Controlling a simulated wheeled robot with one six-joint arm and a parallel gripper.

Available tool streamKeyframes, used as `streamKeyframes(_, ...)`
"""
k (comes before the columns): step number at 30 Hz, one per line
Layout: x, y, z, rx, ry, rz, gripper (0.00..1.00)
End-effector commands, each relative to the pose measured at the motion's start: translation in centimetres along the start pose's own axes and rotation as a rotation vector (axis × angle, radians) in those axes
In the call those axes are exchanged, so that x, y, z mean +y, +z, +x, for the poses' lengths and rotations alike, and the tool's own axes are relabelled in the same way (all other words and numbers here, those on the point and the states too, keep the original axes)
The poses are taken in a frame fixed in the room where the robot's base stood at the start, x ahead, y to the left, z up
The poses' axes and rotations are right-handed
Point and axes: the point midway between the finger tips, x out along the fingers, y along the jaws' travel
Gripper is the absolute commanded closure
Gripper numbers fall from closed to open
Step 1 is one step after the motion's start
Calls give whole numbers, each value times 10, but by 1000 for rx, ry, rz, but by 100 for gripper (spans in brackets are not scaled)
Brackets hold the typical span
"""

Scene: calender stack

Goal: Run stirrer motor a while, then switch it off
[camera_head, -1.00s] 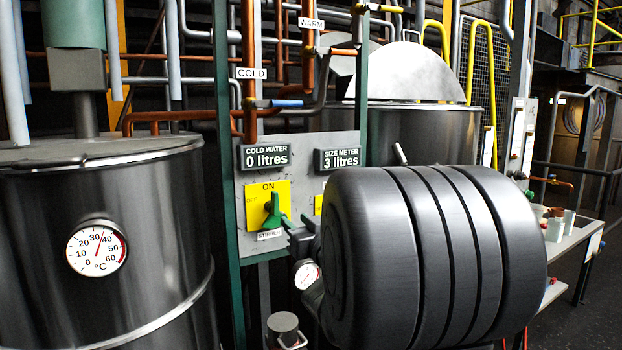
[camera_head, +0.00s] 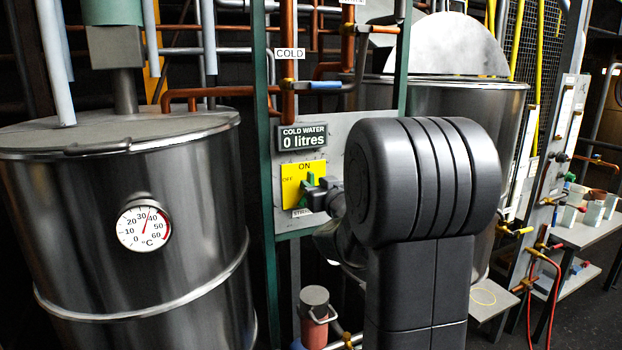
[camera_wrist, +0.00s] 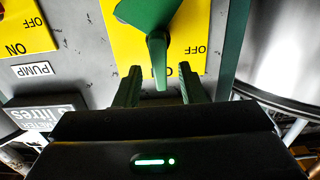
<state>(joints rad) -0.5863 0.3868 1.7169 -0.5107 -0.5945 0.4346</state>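The stirrer switch is a yellow plate (camera_head: 291,197) on a grey panel, with ON at its top and OFF at its left. Its green handle (camera_wrist: 158,45) points at ON; in the head view the handle (camera_head: 310,179) is partly covered by my gripper (camera_head: 319,192). In the wrist view, which is upside down, my gripper (camera_wrist: 158,82) is open. Its two fingers stand either side of the handle's tip with a gap on each side. The stirrer motor appears to be the grey and green unit (camera_head: 116,50) on the left steel tank (camera_head: 90,230); its motion cannot be told.
A dial thermometer (camera_head: 144,225) on the tank reads between 30 and 40 °C. The cold water display (camera_head: 303,137) reads 0 litres. A second yellow switch (camera_wrist: 25,25), labelled PUMP, is beside the stirrer switch. A green post (camera_head: 265,200) stands close by the panel.

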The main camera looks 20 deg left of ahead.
Motion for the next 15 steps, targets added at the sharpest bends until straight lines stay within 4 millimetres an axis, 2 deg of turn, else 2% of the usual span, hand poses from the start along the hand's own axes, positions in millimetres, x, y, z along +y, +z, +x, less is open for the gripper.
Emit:
streamKeyframes(6,0,0,25,-1,0,1,64)
streamKeyframes(15,0,0,32,1,0,0,64)
